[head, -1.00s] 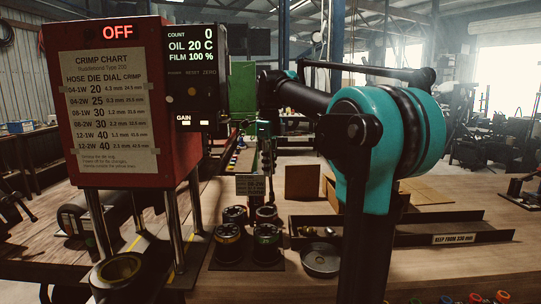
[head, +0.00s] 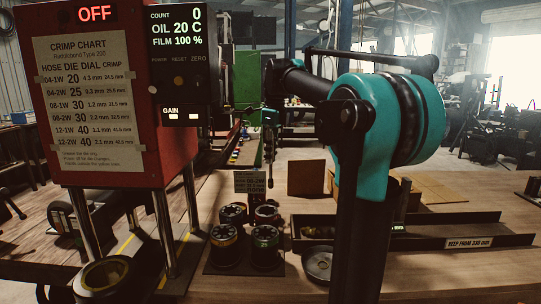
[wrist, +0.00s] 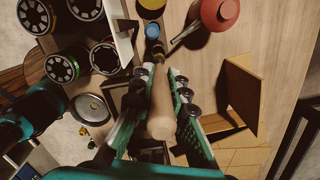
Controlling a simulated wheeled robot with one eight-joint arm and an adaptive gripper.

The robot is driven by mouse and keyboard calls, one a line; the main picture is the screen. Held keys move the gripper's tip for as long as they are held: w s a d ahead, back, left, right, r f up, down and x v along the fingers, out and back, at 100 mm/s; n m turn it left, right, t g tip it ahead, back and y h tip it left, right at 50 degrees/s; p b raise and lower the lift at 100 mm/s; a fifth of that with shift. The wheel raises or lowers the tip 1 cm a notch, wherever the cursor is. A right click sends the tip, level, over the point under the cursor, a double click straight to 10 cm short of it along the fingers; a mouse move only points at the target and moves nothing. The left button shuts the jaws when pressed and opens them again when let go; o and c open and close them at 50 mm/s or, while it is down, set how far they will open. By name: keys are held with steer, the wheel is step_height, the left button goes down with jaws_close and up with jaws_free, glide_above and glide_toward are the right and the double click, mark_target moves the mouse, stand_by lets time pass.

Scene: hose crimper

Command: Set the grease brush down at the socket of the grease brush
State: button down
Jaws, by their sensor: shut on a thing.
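My gripper (wrist: 176,80) is shut on the grease brush (wrist: 161,112), gripping its pale wooden handle between both fingers. The dark ferrule and tip point away from the wrist camera, toward the top of the wrist view. In the head view my gripper (head: 269,118) is small, behind the dies, and the brush (head: 270,172) hangs down from it, roughly upright. The tip looks clear of the bench, near a small label sign (head: 248,182). I cannot make out the brush's socket for certain.
The red crimper (head: 100,120) stands at the left. Several round dies (head: 264,240) sit in front of the sign, with a metal dish (head: 317,263) beside them. A long black tray (head: 455,238) runs right.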

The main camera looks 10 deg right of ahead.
mark_target(270, 187)
steer(key=shift+f, duration=5.95)
steer(key=c, duration=1.4)
jaws_free()
steer(key=r, duration=1.2)
steer(key=shift+s+d, duration=0.3)
steer(key=shift+d, duration=0.1)
